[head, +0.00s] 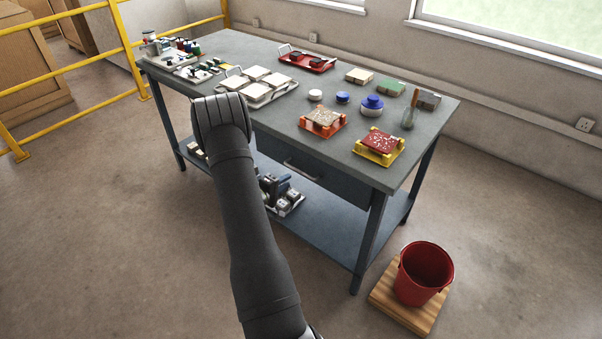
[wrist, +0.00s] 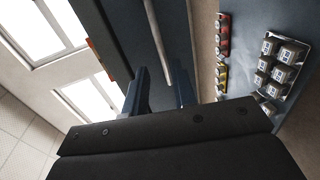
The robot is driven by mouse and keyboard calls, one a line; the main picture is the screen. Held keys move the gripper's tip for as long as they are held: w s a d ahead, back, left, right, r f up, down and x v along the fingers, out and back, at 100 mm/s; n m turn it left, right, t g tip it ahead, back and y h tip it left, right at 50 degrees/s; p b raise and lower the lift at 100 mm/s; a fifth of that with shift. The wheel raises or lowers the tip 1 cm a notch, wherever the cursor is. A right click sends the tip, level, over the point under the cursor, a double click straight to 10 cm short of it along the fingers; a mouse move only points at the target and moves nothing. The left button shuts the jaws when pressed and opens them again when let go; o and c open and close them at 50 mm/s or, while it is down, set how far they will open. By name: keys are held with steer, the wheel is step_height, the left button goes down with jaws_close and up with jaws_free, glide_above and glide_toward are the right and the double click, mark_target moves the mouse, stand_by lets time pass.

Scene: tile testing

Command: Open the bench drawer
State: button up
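The bench drawer (head: 335,183) is a dark blue front under the bench top, seen in the head view and apparently flush with the frame. Its pale bar handle (head: 302,172) lies across the front. My arm covers the drawer's left part in the head view. In the wrist view the handle (wrist: 157,38) runs down the drawer front (wrist: 120,35) towards my gripper (wrist: 160,88). The two blue fingers are apart, with the handle's near end lined up between them. I cannot tell whether the handle is inside the fingers' reach. They do not close on it.
The bench top (head: 290,105) carries several tiles, trays and jars. On the lower shelf, a tray of pale cubes (head: 289,202) stands below the drawer; it also shows in the wrist view (wrist: 285,62). A red bucket (head: 424,274) stands on a wooden board at the right.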

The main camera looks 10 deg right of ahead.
mark_target(301, 172)
steer(key=x, duration=0.9)
steer(key=shift+w+d, duration=0.25)
steer(key=shift+c, duration=0.5)
jaws_close()
